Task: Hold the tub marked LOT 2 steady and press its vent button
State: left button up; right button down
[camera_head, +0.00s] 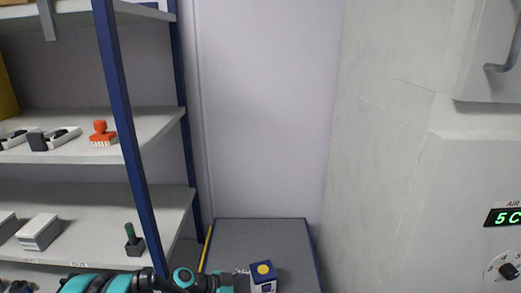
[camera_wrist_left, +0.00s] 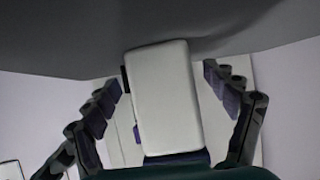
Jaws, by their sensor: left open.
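A small box-shaped tub (camera_head: 263,285) with a blue top and white side stands at the front of the grey bench. A round yellow button (camera_head: 263,269) is on its top. Marks on its side are too small to read, so I cannot confirm LOT 2. My left gripper (camera_head: 241,281) is just left of the tub in the head view. In the left wrist view the white tub (camera_wrist_left: 167,98) lies between the two spread fingers of my left gripper (camera_wrist_left: 166,88), with gaps on both sides. My right gripper is not in view.
The grey bench top (camera_head: 262,237) is clear behind the tub. A pale cabinet with a green display (camera_head: 505,217) stands at right.

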pick_arm(q)
jog(key=shift+a, duration=0.1)
jog(key=v, duration=1.1)
jog(key=shift+a, duration=0.15)
jog(key=shift+s+a+r, duration=0.1)
jog(key=shift+s+r, duration=0.1)
jog(key=s+a+r+n+t+y, duration=0.1)
jog(key=s+a+n+y, duration=0.2)
jog(key=s+n+y, duration=0.2)
jog(key=s+a+r+n+t+y, duration=0.2)
jog(key=s+a+n+y, duration=0.2)
jog(key=s+n, duration=0.5)
jog(key=shift+s+n+y, duration=0.3)
jog(key=shift+s+y, duration=1)
jog(key=shift+s, duration=0.25)
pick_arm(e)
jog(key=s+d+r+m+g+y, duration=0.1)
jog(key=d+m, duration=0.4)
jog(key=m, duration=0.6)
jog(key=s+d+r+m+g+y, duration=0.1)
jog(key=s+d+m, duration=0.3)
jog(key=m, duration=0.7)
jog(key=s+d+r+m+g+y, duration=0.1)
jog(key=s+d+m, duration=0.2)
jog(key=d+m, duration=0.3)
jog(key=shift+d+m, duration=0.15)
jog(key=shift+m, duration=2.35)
pick_arm(q)
jog(key=shift+r, duration=0.1)
